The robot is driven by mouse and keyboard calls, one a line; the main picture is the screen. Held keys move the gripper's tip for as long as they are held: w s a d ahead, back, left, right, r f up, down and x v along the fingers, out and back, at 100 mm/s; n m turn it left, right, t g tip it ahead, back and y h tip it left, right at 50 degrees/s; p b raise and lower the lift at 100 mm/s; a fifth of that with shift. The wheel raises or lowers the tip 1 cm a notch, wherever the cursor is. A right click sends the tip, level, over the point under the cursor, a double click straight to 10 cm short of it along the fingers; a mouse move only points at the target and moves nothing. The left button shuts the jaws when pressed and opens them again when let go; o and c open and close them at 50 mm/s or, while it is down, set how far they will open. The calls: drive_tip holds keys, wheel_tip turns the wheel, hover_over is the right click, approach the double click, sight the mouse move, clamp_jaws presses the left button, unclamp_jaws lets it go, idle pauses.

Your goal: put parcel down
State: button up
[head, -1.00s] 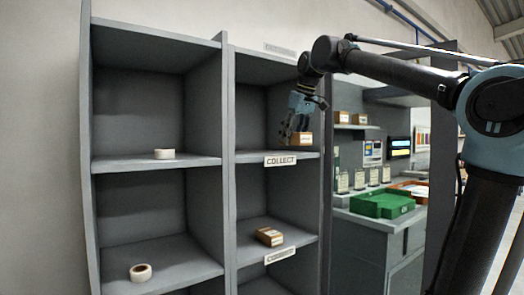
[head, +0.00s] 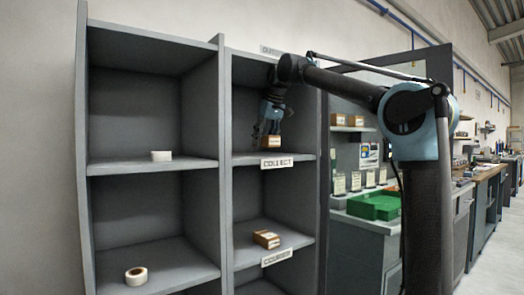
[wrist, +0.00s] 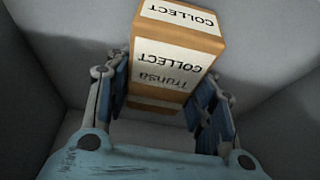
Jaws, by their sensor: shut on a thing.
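The parcel (wrist: 172,55) is a small brown box with white labels reading "COLLECT". It sits between the two fingers of my gripper (wrist: 167,90) in the wrist view, and the gripper is shut on it. In the head view the parcel (head: 270,142) is at the fingertips of my gripper (head: 268,128), inside the shelf bay above the "COLLECT" label (head: 277,163). It is close above the shelf board (head: 245,158); I cannot tell whether it touches.
Another brown parcel (head: 266,239) lies in the bay below, above a second label (head: 277,257). White tape rolls (head: 161,156) (head: 136,275) sit in the left column. A divider (head: 222,150) stands left of my gripper. A green tray (head: 373,206) is on the counter at right.

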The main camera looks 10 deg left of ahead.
drive_tip(key=shift+f, duration=1.7)
drive_tip(key=o, duration=1.6)
drive_tip(key=shift+f, duration=0.15)
drive_tip(key=shift+s+d+r, duration=0.1)
drive_tip(key=shift+r, duration=0.4)
drive_tip(key=v, duration=0.2)
drive_tip(key=shift+s+d+r, duration=0.1)
drive_tip(key=shift+d+r, duration=0.05)
drive_tip(key=shift+r, duration=0.15)
drive_tip(key=s+d, duration=0.2)
drive_tip(key=d, duration=0.1)
drive_tip(key=s+d, duration=0.5)
drive_tip(key=d, duration=0.1)
drive_tip(key=shift+s+f, duration=0.15)
drive_tip(key=shift+s, duration=0.15)
